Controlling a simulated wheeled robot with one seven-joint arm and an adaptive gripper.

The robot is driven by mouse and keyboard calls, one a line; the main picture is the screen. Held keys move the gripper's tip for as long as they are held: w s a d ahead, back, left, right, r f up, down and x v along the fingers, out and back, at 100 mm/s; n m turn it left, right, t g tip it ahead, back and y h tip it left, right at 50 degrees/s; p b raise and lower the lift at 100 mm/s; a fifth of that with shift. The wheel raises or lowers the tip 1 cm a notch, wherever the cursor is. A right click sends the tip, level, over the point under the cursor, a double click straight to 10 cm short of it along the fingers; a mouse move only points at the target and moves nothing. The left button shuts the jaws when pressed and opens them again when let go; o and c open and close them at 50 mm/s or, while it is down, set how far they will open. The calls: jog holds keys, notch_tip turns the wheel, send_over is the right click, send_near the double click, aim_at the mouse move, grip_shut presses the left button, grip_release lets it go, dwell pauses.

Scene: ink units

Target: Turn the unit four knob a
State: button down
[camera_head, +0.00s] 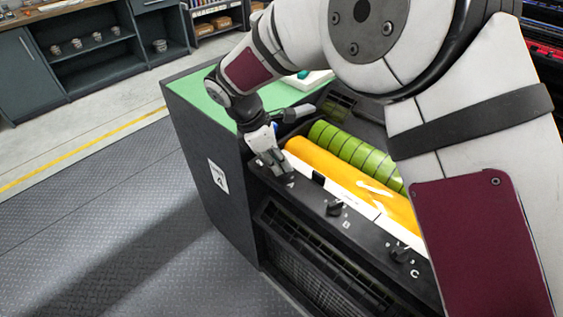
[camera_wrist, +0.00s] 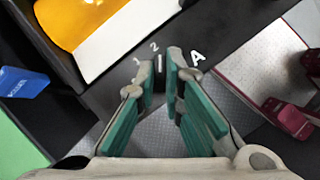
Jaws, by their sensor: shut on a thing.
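Knob A (camera_wrist: 160,64) is a small dark knob with a white pointer line on the black front panel of the ink unit, beside a white letter A (camera_wrist: 197,57). My gripper (camera_wrist: 161,80) has its two green-padded fingers closed on either side of this knob. In the head view my gripper (camera_head: 275,168) reaches down to the left end of the panel and mostly hides the knob. The unit's dark side wall (camera_head: 195,150) carries a white plate with a 4 (camera_head: 218,177). In the wrist view the pointer line lies near the white digit 2.
Knob B (camera_head: 334,208) and knob C (camera_head: 398,253) stand along the same panel to the right. A yellow roller (camera_head: 350,180) and a green roller (camera_head: 355,152) lie behind it. A blue tag (camera_wrist: 24,86) shows left in the wrist view. The floor in front is clear.

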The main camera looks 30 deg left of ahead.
jog(key=m+b, duration=0.1)
jog(key=m+g, duration=0.1)
jog(key=m, duration=0.1)
jog(key=shift+w+f+m+h+b, duration=0.2)
jog(key=shift+m+h+b, duration=0.1)
jog(key=shift+h+b, duration=0.1)
jog(key=shift+m+g+b, duration=0.65)
jog(key=shift+m+g, duration=0.25)
jog(key=shift+m, duration=0.9)
jog(key=shift+r, duration=0.1)
jog(key=c, duration=1.7)
grip_release()
jog(key=v, duration=1.2)
